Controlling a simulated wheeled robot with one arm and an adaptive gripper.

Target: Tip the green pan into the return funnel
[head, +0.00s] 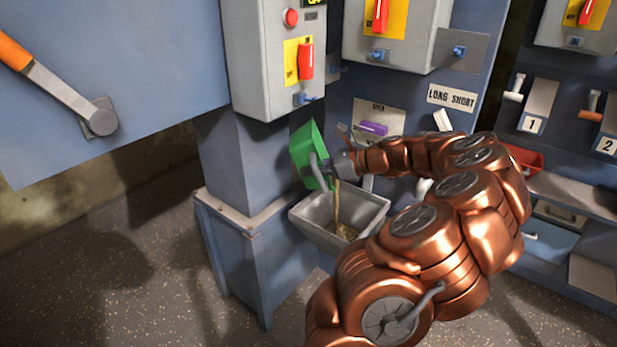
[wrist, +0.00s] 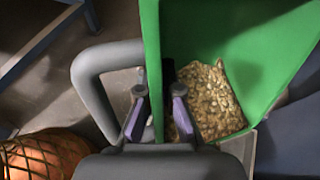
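The green pan (head: 306,152) is steeply tilted above the grey return funnel (head: 305,219) in the head view. A thin stream of tan grain (head: 337,204) falls from it into the funnel, where some grain lies. My gripper (head: 326,170) is at the pan's side by its grey handle. In the wrist view my gripper (wrist: 158,95) has its two purple-padded fingers closed about the near side of the pan (wrist: 153,40); the exact contact is hidden. Grain (wrist: 210,100) still lies inside the pan there. The grey looped handle (wrist: 88,80) shows at left.
A blue pillar (head: 240,160) stands left of the funnel, with a grey switch box (head: 265,60) above the pan. A lever with an orange grip (head: 50,80) is at far left. A red tray (head: 528,158) and numbered bins are at right. The speckled floor at lower left is clear.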

